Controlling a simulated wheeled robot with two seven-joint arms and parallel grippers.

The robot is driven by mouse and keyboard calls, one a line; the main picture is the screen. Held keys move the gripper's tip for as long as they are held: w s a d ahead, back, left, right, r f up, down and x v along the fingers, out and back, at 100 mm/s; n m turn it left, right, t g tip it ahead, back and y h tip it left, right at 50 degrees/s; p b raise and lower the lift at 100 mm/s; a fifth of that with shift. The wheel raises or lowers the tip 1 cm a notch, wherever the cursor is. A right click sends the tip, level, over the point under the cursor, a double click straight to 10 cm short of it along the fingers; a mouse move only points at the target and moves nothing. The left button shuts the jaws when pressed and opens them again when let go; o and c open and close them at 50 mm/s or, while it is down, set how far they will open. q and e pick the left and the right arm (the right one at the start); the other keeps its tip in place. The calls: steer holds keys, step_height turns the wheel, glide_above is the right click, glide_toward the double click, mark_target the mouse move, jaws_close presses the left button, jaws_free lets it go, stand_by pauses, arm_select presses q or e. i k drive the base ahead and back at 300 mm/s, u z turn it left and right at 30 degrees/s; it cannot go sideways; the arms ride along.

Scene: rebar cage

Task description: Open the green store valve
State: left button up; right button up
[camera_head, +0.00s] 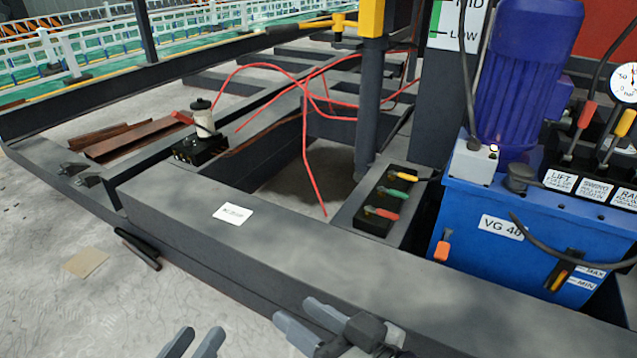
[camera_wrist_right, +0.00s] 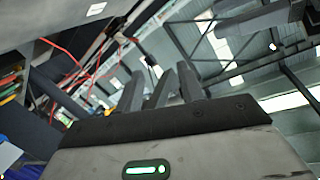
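The green store valve lever (camera_head: 393,193) sits on a black valve block (camera_head: 373,222) on the dark frame, between a yellow lever (camera_head: 407,176) and a red lever (camera_head: 381,213). It points to the right, as do its neighbours. My left gripper (camera_head: 205,334) is at the bottom edge, with its two fingers apart and nothing seen between them. My right gripper (camera_head: 293,312) is at the bottom centre, well below and left of the valve block. Its fingers are apart and look empty; they also show in the right wrist view (camera_wrist_right: 161,85). Neither gripper touches a lever.
A blue hydraulic tank (camera_head: 470,215) with a blue motor (camera_head: 528,70) stands right of the valves. A dark post (camera_head: 368,110) rises behind them. Red hoses (camera_head: 305,130) cross the frame. A wide dark beam (camera_head: 270,240) lies between my grippers and the valve block.

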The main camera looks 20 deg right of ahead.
mark_target(391, 192)
steer(key=u, duration=0.1)
steer(key=i, duration=1.05)
steer(key=z, duration=0.25)
